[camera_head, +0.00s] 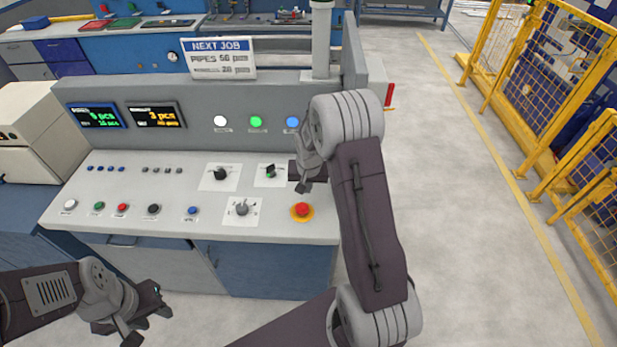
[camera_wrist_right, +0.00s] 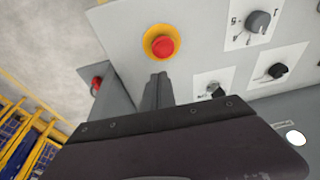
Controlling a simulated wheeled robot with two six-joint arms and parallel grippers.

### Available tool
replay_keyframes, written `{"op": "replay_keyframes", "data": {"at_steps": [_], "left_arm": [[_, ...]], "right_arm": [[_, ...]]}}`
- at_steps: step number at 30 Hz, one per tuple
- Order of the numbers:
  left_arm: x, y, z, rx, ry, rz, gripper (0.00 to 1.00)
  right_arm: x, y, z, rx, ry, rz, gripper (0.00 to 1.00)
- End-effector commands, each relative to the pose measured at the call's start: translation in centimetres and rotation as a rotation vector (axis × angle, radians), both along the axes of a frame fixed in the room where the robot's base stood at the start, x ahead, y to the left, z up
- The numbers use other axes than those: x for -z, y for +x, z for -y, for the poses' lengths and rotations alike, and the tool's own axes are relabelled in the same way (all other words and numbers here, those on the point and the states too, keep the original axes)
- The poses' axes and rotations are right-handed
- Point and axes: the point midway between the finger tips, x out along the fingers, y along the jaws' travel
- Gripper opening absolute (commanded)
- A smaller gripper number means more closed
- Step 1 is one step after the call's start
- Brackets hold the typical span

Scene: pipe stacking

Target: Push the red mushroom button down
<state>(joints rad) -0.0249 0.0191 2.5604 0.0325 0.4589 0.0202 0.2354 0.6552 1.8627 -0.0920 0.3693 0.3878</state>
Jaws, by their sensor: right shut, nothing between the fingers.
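The red mushroom button (camera_head: 302,208) sits on a yellow ring at the right front of the grey console's sloped panel. In the right wrist view the button (camera_wrist_right: 164,46) stands just beyond my fingertips, with a small gap showing in the picture. My right gripper (camera_head: 302,187) is above and behind the button in the head view, apart from it. Its fingers (camera_wrist_right: 158,76) are shut with nothing between them. My left gripper (camera_head: 150,326) is open and empty in front of the console, well away from the button.
The console's upright back panel (camera_head: 190,133) carries screens and lamps. Open floor (camera_head: 460,200) and yellow fencing (camera_head: 590,150) lie right.

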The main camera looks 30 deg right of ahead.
Motion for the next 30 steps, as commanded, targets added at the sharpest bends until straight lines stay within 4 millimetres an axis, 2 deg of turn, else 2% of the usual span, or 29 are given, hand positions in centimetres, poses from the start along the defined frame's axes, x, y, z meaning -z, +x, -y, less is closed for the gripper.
{"op": "replay_keyframes", "data": {"at_steps": [3, 9, 14, 27, 30], "left_arm": [[0.7, 0.0, 0.0, 0.0, 0.0, 0.0, 0.36], [1.0, 0.0, 0.0, 0.0, 0.0, 0.001, 0.36], [1.0, 0.0, 0.0, 0.0, 0.0, 0.001, 0.36], [1.0, 0.0, 0.0, 0.0, 0.0, 0.001, 0.36], [2.0, 0.0, 0.0, 0.0, 0.0, 0.001, 0.36]], "right_arm": [[-2.5, -0.4, -0.2, 0.001, -0.001, 0.008, 0.0], [-5.3, -1.1, -0.4, 0.0, -0.001, 0.006, 0.0], [-6.0, -1.3, -0.5, 0.0, -0.001, 0.005, 0.0], [-6.0, -1.2, -0.5, -0.001, -0.001, 0.005, 0.0], [-6.3, -0.5, -2.0, -0.038, -0.008, 0.037, 0.0]]}}
